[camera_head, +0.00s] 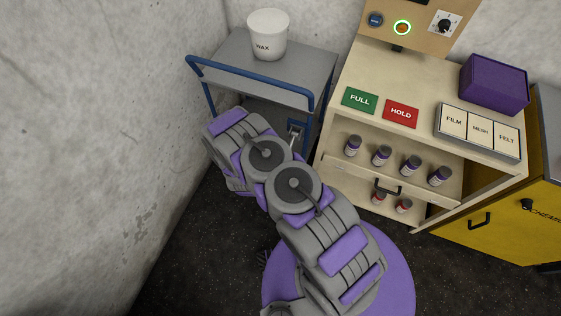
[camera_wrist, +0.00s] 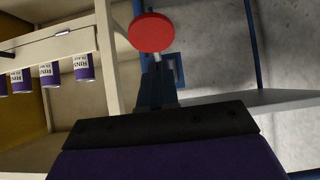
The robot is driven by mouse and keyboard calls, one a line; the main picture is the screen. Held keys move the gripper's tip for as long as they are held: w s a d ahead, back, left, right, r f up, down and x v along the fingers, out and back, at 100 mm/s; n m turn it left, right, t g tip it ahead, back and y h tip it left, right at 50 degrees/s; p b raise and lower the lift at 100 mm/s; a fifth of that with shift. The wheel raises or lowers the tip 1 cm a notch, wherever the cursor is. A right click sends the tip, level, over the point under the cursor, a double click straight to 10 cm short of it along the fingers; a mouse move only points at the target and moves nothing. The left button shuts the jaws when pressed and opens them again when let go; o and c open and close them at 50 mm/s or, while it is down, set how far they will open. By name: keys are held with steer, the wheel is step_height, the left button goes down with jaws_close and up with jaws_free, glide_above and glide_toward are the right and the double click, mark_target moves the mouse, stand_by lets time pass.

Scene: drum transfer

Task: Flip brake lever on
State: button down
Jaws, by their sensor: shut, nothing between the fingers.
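The brake lever shows in the wrist view as a red round knob (camera_wrist: 152,32) on a short pale metal stem, in front of a blue bracket (camera_wrist: 174,68). In the head view the pale lever (camera_head: 293,142) and its blue bracket sit at the near right side of the blue-railed cart (camera_head: 270,60). My gripper (camera_wrist: 157,82) shows in the wrist view with its dark fingers together and empty. The fingertips lie just below the knob, by the stem; I cannot tell whether they touch it. In the head view my arm hides the gripper.
A white WAX bucket (camera_head: 267,35) stands on the cart. To the right is a wooden bench (camera_head: 376,75) with FULL and HOLD signs, a purple box (camera_head: 494,84) and several jars on a shelf below. A concrete wall (camera_head: 95,130) closes the left side.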

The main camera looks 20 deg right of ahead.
steer(key=d+p+v, duration=0.1)
steer(key=v, duration=0.5)
steer(key=w+a+r+g+y, duration=0.2)
steer(key=a+r+g+y, duration=0.15)
steer(key=a+r, duration=0.6)
steer(key=s+a+r+n+g+y, duration=0.1)
steer(key=s+r+y, duration=0.1)
steer(key=r, duration=0.7)
steer(key=s+a+r+n+g+y, duration=0.1)
steer(key=s+r+n+g+y, duration=0.15)
steer(key=r, duration=0.65)
steer(key=s+d+r+n+g, duration=0.1)
steer(key=s+d+r, duration=0.4)
steer(key=s, duration=0.3)
steer(key=s+d+r+n+g+h, duration=0.1)
steer(key=s+d+r, duration=0.4)
steer(key=s+r, duration=0.3)
steer(key=s+d+r+n+g, duration=0.1)
steer(key=s+d+r, duration=0.4)
steer(key=s, duration=0.5)
step_height(320, 180, up, 2)
steer(key=shift+s+d+r+n+h, duration=0.1)
steer(key=shift+s+d+n+h, duration=0.15)
steer(key=shift+n+h, duration=0.15)
